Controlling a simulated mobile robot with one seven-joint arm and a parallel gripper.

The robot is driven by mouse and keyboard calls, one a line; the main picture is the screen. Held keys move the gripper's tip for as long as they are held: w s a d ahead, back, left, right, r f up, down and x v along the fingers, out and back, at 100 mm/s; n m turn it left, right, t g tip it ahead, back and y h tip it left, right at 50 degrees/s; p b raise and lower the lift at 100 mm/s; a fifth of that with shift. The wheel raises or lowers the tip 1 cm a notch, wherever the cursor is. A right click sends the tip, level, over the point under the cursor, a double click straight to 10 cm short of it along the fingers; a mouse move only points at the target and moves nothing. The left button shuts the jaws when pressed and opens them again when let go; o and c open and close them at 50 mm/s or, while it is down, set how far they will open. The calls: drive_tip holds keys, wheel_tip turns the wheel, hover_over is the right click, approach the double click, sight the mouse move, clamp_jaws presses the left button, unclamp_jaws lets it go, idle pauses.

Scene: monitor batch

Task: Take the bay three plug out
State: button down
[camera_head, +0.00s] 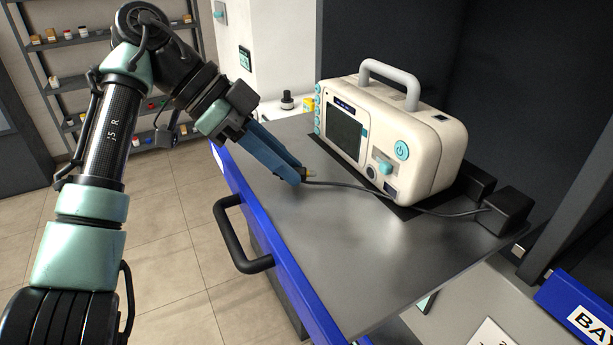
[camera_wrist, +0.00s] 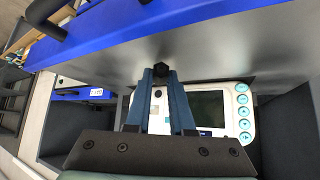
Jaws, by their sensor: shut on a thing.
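A cream monitor (camera_head: 418,133) with a grey carry handle, dark screen and teal buttons stands on the grey metal top (camera_head: 350,255). It also shows in the wrist view (camera_wrist: 212,87). My gripper (camera_head: 302,175) has blue fingers and is shut on a small dark plug with a yellow part (camera_head: 311,173), just left of the monitor's front and apart from it. In the wrist view a black piece sits between my fingertips (camera_wrist: 161,72). A dark cable (camera_head: 405,201) runs from the plug along the monitor's front to a black box (camera_head: 508,210). The bay number is not readable.
The top has a blue front edge (camera_head: 285,262) with a black handle (camera_head: 238,235). A small dark bottle (camera_head: 287,100) and a yellow box (camera_head: 309,104) stand behind. A blue BAY sign (camera_head: 580,305) is at lower right. The top's front part is bare.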

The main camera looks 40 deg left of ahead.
drive_tip(key=shift+f, duration=0.3)
drive_tip(key=c, duration=0.7)
unclamp_jaws()
drive_tip(key=shift+a+r, duration=0.1)
drive_tip(key=v, duration=1.2)
drive_tip(key=shift+s+a+r, duration=0.15)
drive_tip(key=shift+s+r, duration=0.05)
drive_tip(key=shift+r, duration=0.15)
